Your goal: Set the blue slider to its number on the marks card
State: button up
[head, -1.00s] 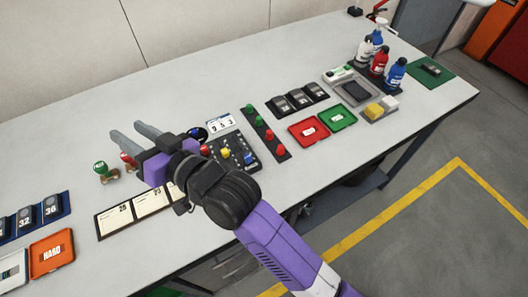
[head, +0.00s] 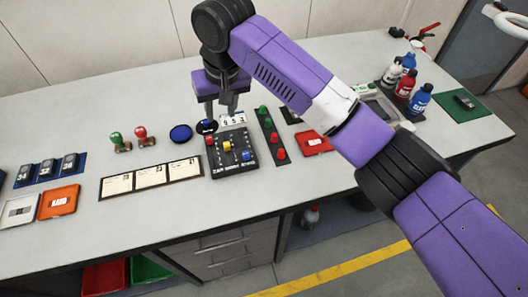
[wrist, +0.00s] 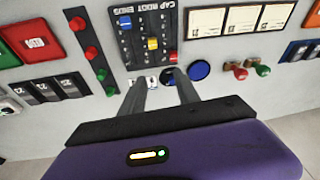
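The black slider board (head: 232,153) carries a red, a yellow and a blue knob. The blue slider (head: 246,156) is the right one in the head view, nearest the lettered edge; in the wrist view it is at upper left (wrist: 124,22). The white marks card (head: 233,121) stands behind the board. Its printed digits are too small to read surely, and a finger partly covers it in the wrist view (wrist: 142,82). My gripper (head: 220,113) is open and empty above the card area, behind the board; its fingers point toward the board in the wrist view (wrist: 159,76).
A dark round base with a blue knob (head: 207,126) sits beside the card, close to my fingers. A blue disc (head: 181,133) and two stamps (head: 141,138) lie left. A strip with red and green knobs (head: 270,134) is right of the board. White label cards (head: 151,175) lie front left.

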jog(key=m+g+h, duration=0.1)
jog(key=g+h, duration=0.1)
send_over(246, 153)
notch_tip(246, 153, down, 2)
jog(key=shift+a+f, duration=0.15)
jog(key=shift+s+d+f, duration=0.1)
jog(key=shift+d+f, duration=0.05)
jog(key=shift+d, duration=0.05)
jog(key=shift+f+p, duration=0.35)
jog(key=shift+f, duration=3.4)
grip_shut()
